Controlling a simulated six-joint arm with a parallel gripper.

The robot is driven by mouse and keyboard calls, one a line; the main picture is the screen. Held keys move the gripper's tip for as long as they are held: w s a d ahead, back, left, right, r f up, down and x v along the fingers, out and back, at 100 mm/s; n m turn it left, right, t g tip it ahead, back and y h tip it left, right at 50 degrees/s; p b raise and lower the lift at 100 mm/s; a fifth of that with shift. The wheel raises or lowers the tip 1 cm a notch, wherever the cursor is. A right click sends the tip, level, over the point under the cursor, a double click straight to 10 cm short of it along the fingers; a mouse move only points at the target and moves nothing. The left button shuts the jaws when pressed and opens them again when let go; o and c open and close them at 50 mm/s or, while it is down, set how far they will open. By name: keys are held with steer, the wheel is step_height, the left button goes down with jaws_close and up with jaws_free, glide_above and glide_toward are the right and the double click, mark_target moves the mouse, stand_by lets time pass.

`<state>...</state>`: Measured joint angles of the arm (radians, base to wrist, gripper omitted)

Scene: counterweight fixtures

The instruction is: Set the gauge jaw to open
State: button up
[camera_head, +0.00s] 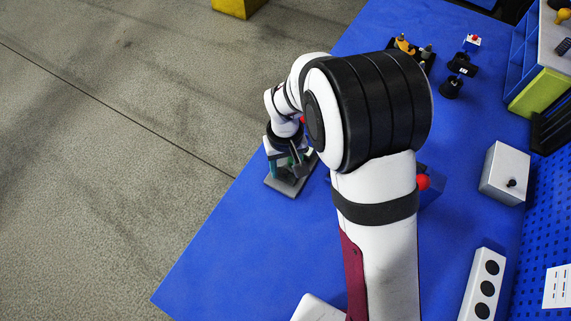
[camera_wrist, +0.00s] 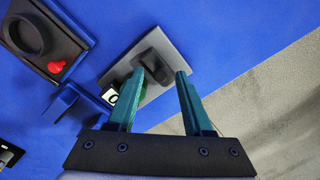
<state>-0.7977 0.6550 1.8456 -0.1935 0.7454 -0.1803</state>
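What looks like the gauge is a grey base plate (camera_wrist: 183,48) with a dark upright block (camera_wrist: 157,62) on it. A green part and a white tag with a black mark (camera_wrist: 112,97) show beside the left finger. In the head view the plate (camera_head: 287,187) lies near the table's left edge, partly hidden by my arm. My gripper (camera_wrist: 160,74) has its two teal fingers apart, with the dark block showing between and beyond the tips. I cannot tell whether they touch it. The jaw's setting cannot be made out.
A dark fixture with a round ring and red knob (camera_wrist: 56,67) and a blue block (camera_wrist: 78,105) stand close by. A grey box (camera_head: 505,174) and a white panel with black discs (camera_head: 484,288) are at the right. The front left table is clear.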

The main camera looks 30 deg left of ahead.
mark_target(285, 172)
step_height(285, 172, up, 16)
stand_by(0.4)
steer(key=shift+f, duration=0.1)
steer(key=s+d+r+m, duration=0.1)
steer(key=s+d+m, duration=0.15)
steer(key=d, duration=0.45)
steer(key=s+d+r+m+y, duration=0.1)
steer(key=s+d+r+m, duration=0.15)
steer(key=d, duration=0.35)
steer(key=s+d+m, duration=0.1)
steer(key=d+m, duration=0.3)
steer(key=d, duration=0.3)
steer(key=s+d+f+m, duration=0.2)
steer(key=s+d+m, duration=0.3)
steer(key=s, duration=0.4)
steer(key=shift+f+m+y, duration=0.15)
steer(key=shift+m+y, duration=0.15)
steer(key=shift+y, duration=0.1)
